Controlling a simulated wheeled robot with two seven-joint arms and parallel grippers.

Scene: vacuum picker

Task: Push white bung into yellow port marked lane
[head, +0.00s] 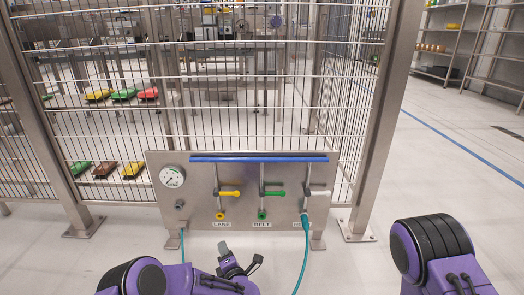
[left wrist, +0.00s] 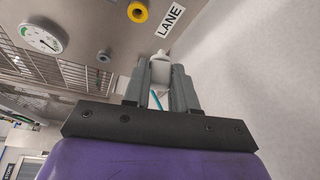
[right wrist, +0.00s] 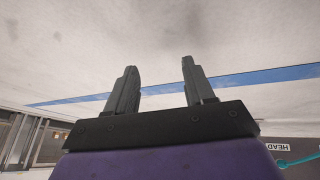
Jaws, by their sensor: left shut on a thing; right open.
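My left gripper (left wrist: 159,80) is shut on the white bung (left wrist: 160,68), whose narrow end points away from the fingers. The yellow port (left wrist: 138,12) is up and left of the bung in the left wrist view, beside the LANE label (left wrist: 171,20), with a gap between. In the head view the yellow port (head: 220,215) sits on the grey panel, above and left of my left gripper (head: 241,262). The bung cannot be made out in that view. My right gripper (right wrist: 158,66) is open and empty in the right wrist view; its fingers are not seen in the head view.
The panel (head: 200,200) carries a gauge (head: 172,177), a yellow lever (head: 230,193), a green lever (head: 273,193) and a green port (head: 262,215). A teal hose (head: 303,255) hangs from the right fitting. A wire fence (head: 110,60) stands behind. The floor at right is clear.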

